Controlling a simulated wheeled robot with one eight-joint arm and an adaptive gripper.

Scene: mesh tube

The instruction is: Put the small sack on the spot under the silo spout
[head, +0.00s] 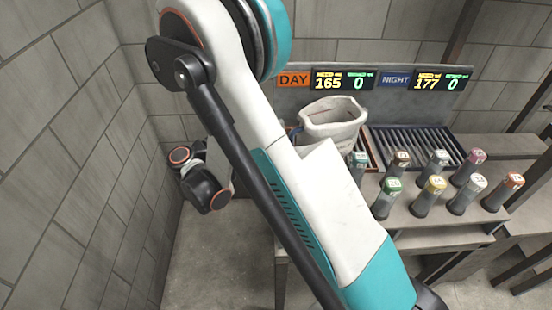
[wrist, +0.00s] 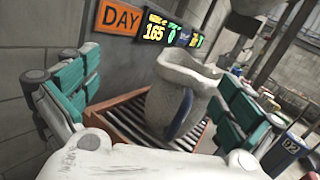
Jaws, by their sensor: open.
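A pale grey, open-topped sack (head: 333,120) stands upright at the DAY side of the bench in the head view. In the wrist view the sack (wrist: 178,97) stands on a slatted tray (wrist: 128,113), with a dark blue strip on its near side. My gripper (wrist: 160,85) is open, with one green-padded finger to the left of the sack and one to the right. Neither finger visibly grips it. The head view hides my gripper behind my arm.
The DAY sign (head: 293,80) and NIGHT sign (head: 395,79) have displays reading 165, 0 and 177, 0. The NIGHT slatted tray (head: 415,145) is empty. Several colour-capped tubes (head: 433,196) stand on the bench front. A block wall (head: 70,150) is close on the left.

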